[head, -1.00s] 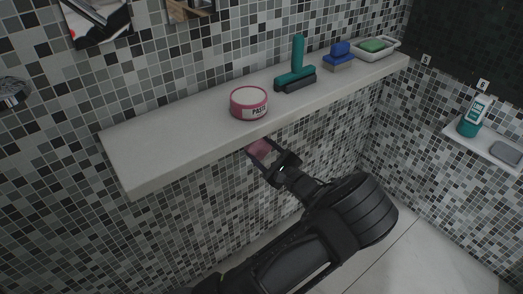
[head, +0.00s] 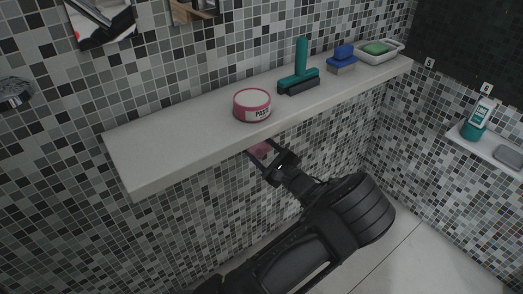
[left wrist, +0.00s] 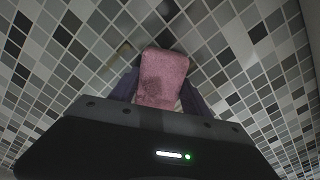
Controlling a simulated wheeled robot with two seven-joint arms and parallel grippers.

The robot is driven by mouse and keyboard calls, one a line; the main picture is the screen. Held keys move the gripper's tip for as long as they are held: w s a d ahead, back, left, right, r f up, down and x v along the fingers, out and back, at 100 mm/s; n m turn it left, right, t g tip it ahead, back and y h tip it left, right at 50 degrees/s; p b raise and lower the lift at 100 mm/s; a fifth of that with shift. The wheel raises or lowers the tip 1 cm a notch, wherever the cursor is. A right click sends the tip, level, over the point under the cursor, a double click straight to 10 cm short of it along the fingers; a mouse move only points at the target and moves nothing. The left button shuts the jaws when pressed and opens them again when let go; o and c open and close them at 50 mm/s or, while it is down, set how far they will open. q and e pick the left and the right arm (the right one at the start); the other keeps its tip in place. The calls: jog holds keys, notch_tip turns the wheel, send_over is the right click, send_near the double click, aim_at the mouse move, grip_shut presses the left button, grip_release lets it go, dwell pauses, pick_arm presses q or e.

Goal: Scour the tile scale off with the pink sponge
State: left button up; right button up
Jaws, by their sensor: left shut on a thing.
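The pink sponge (head: 260,150) is held in my left gripper (head: 266,157), just below the front edge of the shelf in the head view. In the left wrist view the sponge (left wrist: 164,78) sticks out between the two fingers, with a darker blotch on its face and the tiled wall beyond it. I cannot tell whether it touches the tiles. A faint tan patch (left wrist: 123,50) shows on the tiles to the left of the sponge; it may be the scale. In the head view the shelf edge partly hides the sponge. My right gripper is not in view.
The long pale shelf (head: 165,150) overhangs the gripper. On it stand a pink paste tub (head: 252,105), a teal-handled brush (head: 299,75), blue and grey blocks (head: 342,60) and a dish with a green bar (head: 378,48). A side ledge at right holds a teal bottle (head: 478,118) and grey block (head: 508,156).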

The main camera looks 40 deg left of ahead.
pick_arm(q)
jog(key=shift+r, duration=0.1)
jog(key=shift+w+d+r+p, duration=0.1)
jog(key=shift+w+r+p, duration=0.2)
jog(key=shift+r+p, duration=0.35)
jog(key=shift+w+d+r+p, duration=0.1)
jog(key=shift+w+r+p, duration=0.3)
jog(key=shift+r, duration=0.35)
jog(key=shift+s, duration=0.1)
jog(key=shift+w+d+r+p, duration=0.1)
jog(key=shift+w+r+p, duration=0.2)
jog(key=shift+r+p, duration=0.4)
jog(key=shift+w+r+p, duration=0.3)
jog(key=shift+r+p, duration=0.15)
jog(key=shift+r, duration=0.45)
jog(key=shift+s+a+f, duration=0.2)
jog(key=shift+s+f, duration=0.4)
jog(key=shift+s, duration=0.15)
jog(key=shift+s+a+f, duration=0.2)
jog(key=shift+s+f, duration=0.35)
jog(key=shift+s, duration=0.2)
